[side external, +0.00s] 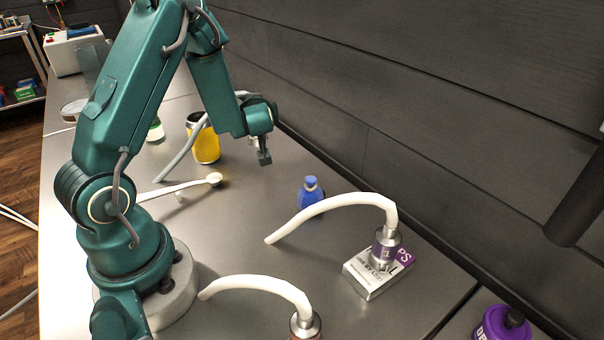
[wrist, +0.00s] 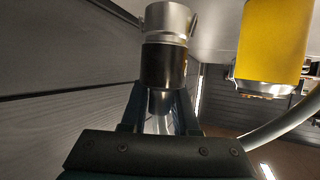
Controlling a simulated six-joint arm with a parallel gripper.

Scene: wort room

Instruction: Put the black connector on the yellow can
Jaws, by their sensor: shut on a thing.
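My gripper (side external: 263,154) points down over the table, to the right of the yellow can (side external: 206,148). In the wrist view my gripper (wrist: 161,105) is shut on the black connector (wrist: 164,66), which has a dark band and a silver end (wrist: 168,20) standing out beyond the fingers. In the side view the connector is mostly hidden by the arm. The yellow can (wrist: 272,45) also shows at the upper right of the wrist view, apart from the connector, with a silver rim and a small gold fitting. A grey hose (side external: 181,154) crosses in front of the can.
Another white hose (side external: 262,284) lies in front. A dark wall (side external: 430,110) borders the table.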

